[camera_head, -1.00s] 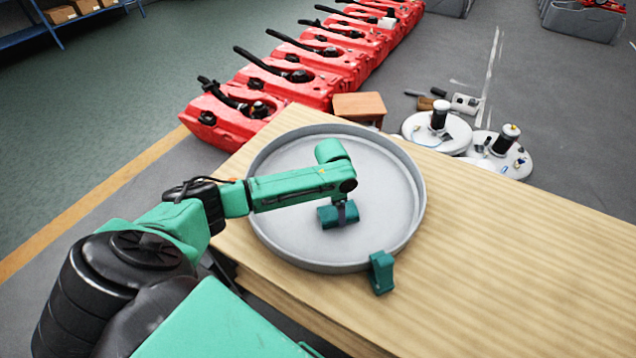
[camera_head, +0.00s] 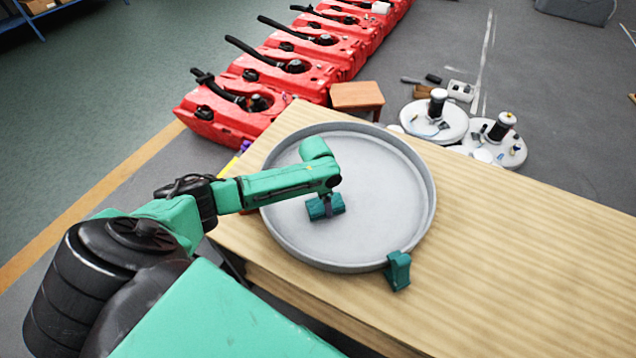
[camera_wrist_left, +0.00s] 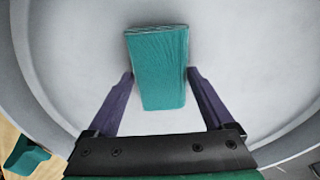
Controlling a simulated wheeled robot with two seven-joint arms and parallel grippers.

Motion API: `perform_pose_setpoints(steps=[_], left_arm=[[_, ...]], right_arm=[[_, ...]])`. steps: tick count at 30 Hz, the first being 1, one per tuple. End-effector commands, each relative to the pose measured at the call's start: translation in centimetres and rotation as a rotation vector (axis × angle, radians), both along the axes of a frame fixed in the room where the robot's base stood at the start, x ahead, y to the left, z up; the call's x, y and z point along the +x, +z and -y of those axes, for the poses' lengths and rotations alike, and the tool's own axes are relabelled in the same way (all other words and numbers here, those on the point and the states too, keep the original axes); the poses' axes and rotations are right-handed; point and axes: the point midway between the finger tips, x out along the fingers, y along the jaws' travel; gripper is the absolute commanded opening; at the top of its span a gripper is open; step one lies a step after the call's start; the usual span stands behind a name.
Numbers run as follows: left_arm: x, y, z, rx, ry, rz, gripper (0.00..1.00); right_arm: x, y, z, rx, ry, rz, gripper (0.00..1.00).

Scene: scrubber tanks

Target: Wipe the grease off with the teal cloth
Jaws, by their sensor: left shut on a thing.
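The teal cloth (camera_head: 316,209) is a folded, block-like pad low over the floor of a round grey pan (camera_head: 392,225), left of its middle. My left gripper (camera_wrist_left: 160,76) is shut on it; the cloth (camera_wrist_left: 159,85) shows between the two dark fingers in the left wrist view. I cannot tell whether its underside touches the pan. No grease shows clearly on the visible pan floor; the arm and cloth hide part of it. My right gripper is in neither view.

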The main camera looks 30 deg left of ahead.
Motion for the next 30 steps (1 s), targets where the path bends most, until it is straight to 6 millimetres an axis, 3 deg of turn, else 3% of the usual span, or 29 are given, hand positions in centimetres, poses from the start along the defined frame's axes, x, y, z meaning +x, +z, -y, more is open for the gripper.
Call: perform_pose_setpoints(steps=[2, 21, 30], left_arm=[[0.0, 2.5, 0.0, 0.002, -0.003, 0.003, 0.34], [-0.1, 7.5, -0.1, 0.0, 0.006, 0.002, 0.34], [-0.1, 8.0, -0.2, 0.0, 0.007, 0.002, 0.34]], right_arm=[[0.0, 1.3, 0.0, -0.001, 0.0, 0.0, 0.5], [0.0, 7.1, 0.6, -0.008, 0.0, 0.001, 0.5], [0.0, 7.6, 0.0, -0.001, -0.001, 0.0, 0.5]])
